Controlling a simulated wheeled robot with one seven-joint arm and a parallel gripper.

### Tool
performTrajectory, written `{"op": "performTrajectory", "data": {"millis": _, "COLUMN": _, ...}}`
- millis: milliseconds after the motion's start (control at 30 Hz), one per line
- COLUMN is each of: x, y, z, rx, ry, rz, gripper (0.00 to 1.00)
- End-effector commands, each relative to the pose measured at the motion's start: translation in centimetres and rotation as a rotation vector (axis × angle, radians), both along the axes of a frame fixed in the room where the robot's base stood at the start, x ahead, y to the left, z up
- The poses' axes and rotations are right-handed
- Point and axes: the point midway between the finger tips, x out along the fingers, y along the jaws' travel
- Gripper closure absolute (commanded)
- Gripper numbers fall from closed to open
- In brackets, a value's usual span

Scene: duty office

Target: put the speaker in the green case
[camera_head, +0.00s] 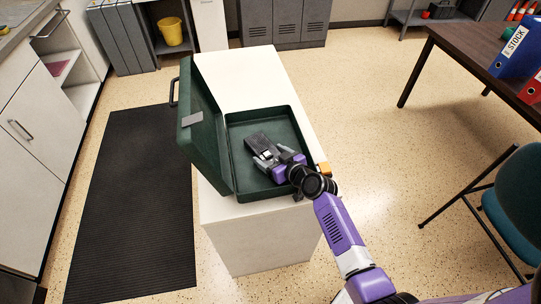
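The green case (236,181) lies open on a white cabinet, its lid raised on the left side. A dark grey, box-shaped speaker (258,141) is inside the case area, at the tips of my gripper (264,156). My purple and grey arm reaches in over the case's front right corner. The fingers are at the near end of the speaker, one on each side as far as I can see. Whether the speaker touches the case floor cannot be told from this view. The fingers partly hide its near end.
The white cabinet top (239,70) is clear behind the case. A small orange-yellow object (324,169) is at the cabinet's right edge, beside my wrist. A dark table (478,50) with binders and a teal chair (518,205) stand to the right. A black mat (140,200) lies left.

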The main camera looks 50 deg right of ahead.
Motion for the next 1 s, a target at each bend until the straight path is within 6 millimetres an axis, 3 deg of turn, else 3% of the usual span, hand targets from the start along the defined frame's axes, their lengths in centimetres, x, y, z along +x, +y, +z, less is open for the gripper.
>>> {"op": "performTrajectory", "data": {"millis": 467, "x": 0.0, "y": 0.0, "z": 0.5, "rx": 0.0, "ry": 0.0, "rz": 0.0, "gripper": 0.07}}
{"op": "performTrajectory", "data": {"millis": 667, "x": -2.6, "y": 0.6, "z": 1.2, "rx": 0.001, "ry": 0.0, "rz": 0.0, "gripper": 0.07}}
{"op": "performTrajectory", "data": {"millis": 1000, "x": -8.5, "y": 1.8, "z": 3.7, "rx": -0.001, "ry": 0.001, "rz": 0.0, "gripper": 0.07}}
